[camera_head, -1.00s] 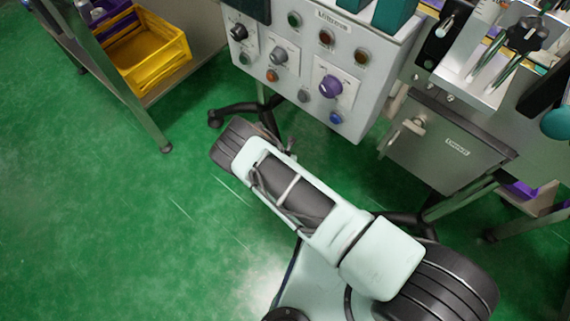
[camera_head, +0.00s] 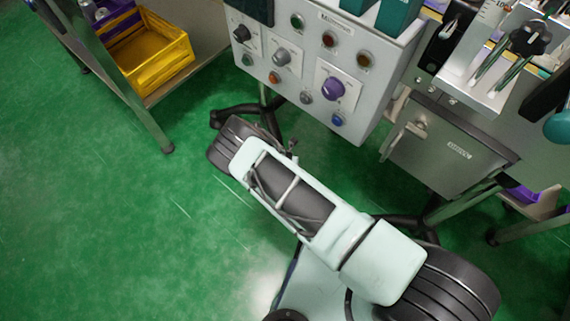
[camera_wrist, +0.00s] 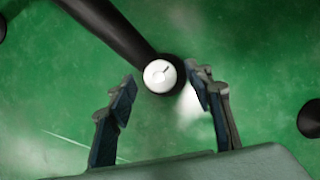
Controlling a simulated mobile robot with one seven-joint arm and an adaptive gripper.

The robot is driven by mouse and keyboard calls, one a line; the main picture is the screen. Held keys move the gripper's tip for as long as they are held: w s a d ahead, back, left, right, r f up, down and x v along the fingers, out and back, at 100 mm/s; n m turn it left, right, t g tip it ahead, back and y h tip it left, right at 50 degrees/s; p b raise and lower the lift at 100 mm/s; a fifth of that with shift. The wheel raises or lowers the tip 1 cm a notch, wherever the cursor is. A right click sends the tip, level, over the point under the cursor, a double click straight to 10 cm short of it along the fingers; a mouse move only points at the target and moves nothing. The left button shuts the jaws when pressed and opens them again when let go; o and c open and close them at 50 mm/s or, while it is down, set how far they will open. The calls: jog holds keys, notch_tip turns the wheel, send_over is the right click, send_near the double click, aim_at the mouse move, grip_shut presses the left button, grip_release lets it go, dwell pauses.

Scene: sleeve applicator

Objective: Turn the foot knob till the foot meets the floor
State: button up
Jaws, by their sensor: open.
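In the wrist view, a round white knob (camera_wrist: 160,75) with a dark mark on its face sits at the end of a black leg (camera_wrist: 115,28) above the green floor (camera_wrist: 260,50). My gripper (camera_wrist: 161,80) is open, with one finger to the left of the knob and the other to the right. A gap shows on the left; the right finger looks close to the dark leg end. I cannot tell its depth relative to the knob or whether the foot under it touches the floor. In the head view my arm hides the gripper and knob.
A grey control panel (camera_head: 310,70) with several knobs and buttons stands above black legs (camera_head: 240,110). A grey cabinet (camera_head: 440,150) is at the right. A yellow crate (camera_head: 150,60) sits on a low shelf at the upper left. The floor at left (camera_head: 80,220) is clear.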

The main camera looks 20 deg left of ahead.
jog(key=a+v, duration=0.1)
jog(key=v, duration=1)
jog(key=shift+d, duration=0.5)
jog(key=shift+d, duration=0.1)
